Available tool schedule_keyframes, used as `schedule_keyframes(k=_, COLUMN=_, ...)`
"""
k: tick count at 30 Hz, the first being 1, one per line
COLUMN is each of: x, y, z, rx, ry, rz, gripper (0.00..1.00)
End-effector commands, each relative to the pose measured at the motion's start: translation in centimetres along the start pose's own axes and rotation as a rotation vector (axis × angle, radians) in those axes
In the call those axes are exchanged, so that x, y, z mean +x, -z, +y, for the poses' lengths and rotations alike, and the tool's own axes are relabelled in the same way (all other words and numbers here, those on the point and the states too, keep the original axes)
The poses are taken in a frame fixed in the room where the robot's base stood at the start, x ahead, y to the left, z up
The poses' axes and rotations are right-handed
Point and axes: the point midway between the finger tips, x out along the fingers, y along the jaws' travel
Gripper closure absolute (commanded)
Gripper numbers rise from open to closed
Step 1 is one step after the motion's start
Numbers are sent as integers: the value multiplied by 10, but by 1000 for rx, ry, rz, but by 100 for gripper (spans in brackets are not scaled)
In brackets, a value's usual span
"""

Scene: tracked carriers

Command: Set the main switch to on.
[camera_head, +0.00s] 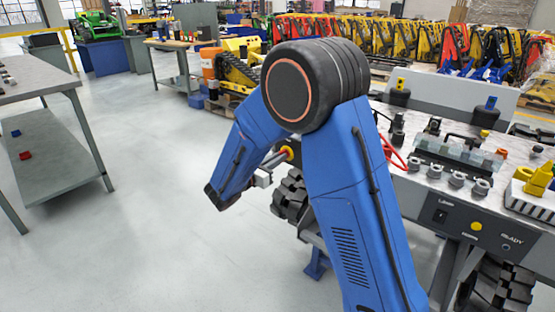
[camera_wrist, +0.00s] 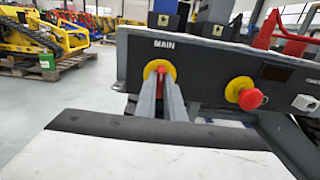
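The main switch (camera_wrist: 160,69) is a red handle on a yellow round plate, under the label MAIN on the dark front panel in the wrist view. My gripper (camera_wrist: 161,88) points straight at it, with its two grey fingers close together at the handle. The fingers hide much of the handle, so whether they press on it and how far it is turned cannot be told. In the head view, the yellow plate (camera_head: 289,152) shows past my blue arm, with my gripper (camera_head: 266,174) just in front of it.
A red mushroom button (camera_wrist: 250,99) on a yellow base sits right of the switch. The panel belongs to a bench (camera_head: 430,182) with metal fittings and a lamp switch. A black tracked wheel (camera_head: 290,197) is below. A grey table (camera_head: 62,140) stands left; floor between is clear.

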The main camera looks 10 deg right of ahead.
Motion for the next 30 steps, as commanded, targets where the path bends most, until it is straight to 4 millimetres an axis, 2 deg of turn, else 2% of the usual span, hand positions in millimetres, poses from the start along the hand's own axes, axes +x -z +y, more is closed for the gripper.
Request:
schedule_keyframes(k=8, x=0, y=0, z=0, rx=16, ry=0, rz=0, gripper=100)
schedule_keyframes(k=14, x=0, y=0, z=-1, rx=94, ry=0, rz=0, gripper=100)
schedule_keyframes(k=30, x=0, y=1, z=-3, rx=564, ry=0, rz=0, gripper=100)
